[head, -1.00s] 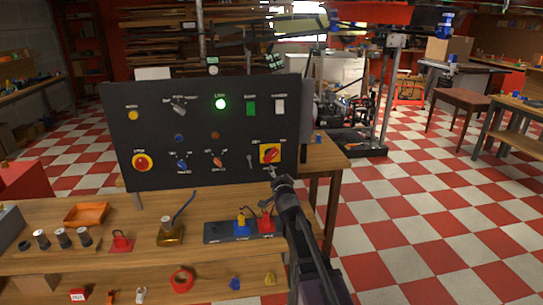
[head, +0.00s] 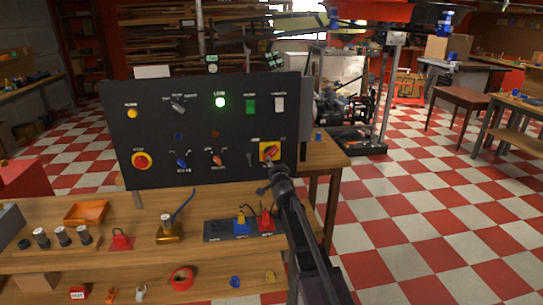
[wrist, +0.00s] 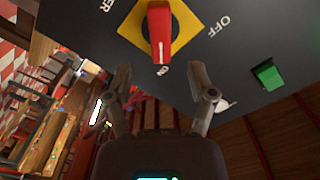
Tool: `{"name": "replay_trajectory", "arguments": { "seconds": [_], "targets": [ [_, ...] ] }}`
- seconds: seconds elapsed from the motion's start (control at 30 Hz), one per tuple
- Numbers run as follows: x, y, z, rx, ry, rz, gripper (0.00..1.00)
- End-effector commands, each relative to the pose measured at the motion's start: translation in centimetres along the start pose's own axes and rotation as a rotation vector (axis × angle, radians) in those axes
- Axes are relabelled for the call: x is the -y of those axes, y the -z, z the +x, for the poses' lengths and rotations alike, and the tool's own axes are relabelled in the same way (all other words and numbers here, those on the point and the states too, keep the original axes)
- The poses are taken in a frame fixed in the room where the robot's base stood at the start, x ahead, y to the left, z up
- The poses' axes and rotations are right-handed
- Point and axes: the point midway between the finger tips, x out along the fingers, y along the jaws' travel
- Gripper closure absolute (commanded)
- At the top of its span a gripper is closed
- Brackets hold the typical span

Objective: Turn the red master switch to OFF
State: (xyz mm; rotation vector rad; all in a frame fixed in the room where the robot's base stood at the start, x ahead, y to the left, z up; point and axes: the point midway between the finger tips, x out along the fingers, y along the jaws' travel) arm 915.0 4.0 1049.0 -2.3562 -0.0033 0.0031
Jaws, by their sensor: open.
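The red master switch (head: 269,153) is a red rotary handle on a yellow square plate at the lower right of the black panel (head: 210,118). In the wrist view the red handle (wrist: 159,32) sits on its yellow plate at the top, pointing down at the ON mark. The OFF mark (wrist: 219,27) is to its right. My gripper (wrist: 160,84) is open, its two fingers apart just below the handle and not around it. In the head view my gripper (head: 270,172) is in front of the panel, just below the switch.
Blue and red plugs (head: 264,220) stand on the wooden bench (head: 190,250) below.

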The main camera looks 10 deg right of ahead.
Motion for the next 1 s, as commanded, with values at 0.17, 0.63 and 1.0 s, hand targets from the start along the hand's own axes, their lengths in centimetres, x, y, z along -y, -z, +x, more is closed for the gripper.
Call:
{"name": "replay_trajectory", "arguments": {
  "seconds": [0.17, 0.63, 1.0],
  "targets": [
    [0.0, 0.0, 3.3, 0.0, 0.0, 0.0, 0.29],
    [0.1, 0.0, 7.6, 0.0, 0.0, 0.0, 0.29],
    [0.1, -0.1, 7.7, 0.001, 0.001, 0.0, 0.32]
  ]
}}
